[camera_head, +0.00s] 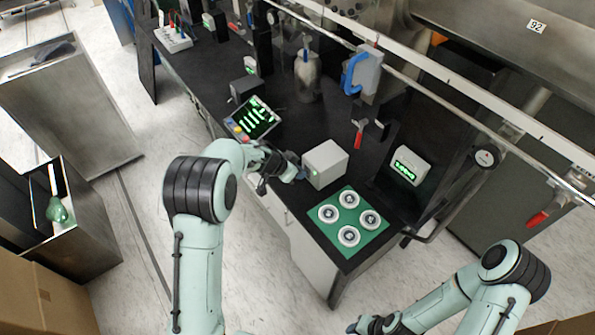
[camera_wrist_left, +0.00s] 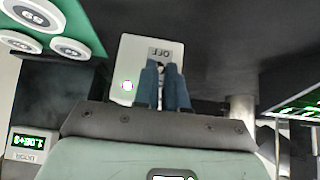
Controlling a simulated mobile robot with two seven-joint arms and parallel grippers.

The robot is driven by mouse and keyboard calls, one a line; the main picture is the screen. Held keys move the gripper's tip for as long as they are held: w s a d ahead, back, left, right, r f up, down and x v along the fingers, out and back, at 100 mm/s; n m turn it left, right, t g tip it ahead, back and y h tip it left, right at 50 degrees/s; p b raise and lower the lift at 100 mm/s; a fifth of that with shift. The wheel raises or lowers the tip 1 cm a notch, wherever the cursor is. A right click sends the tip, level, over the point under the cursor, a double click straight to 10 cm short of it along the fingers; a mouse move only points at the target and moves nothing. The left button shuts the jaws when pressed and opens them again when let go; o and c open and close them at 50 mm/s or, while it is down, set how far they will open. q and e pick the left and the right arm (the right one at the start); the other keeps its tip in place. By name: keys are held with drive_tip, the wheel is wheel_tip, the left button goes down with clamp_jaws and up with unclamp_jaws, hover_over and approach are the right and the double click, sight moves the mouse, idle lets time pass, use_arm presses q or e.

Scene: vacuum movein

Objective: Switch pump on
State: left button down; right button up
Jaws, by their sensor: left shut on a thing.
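The pump box (camera_head: 325,164) is a light grey block on the black bench, beside the green mat. A small green light shows on its front face. My right gripper (camera_head: 366,325) is low at the front, away from the bench.
The green mat (camera_head: 338,234) holds several round white discs. A white readout box (camera_head: 407,165) stands behind it, and a tilted screen (camera_head: 254,118) is to the left. A red-handled valve (camera_head: 359,134) and a rail lie behind the pump box.

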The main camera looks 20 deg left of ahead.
use_arm(q)
drive_tip(key=c, duration=1.2)
unclamp_jaws()
drive_tip(key=v, duration=1.3)
drive_tip(key=shift+r, duration=0.15)
drive_tip(key=shift+s+a, duration=0.1)
drive_tip(key=shift+a, duration=0.05)
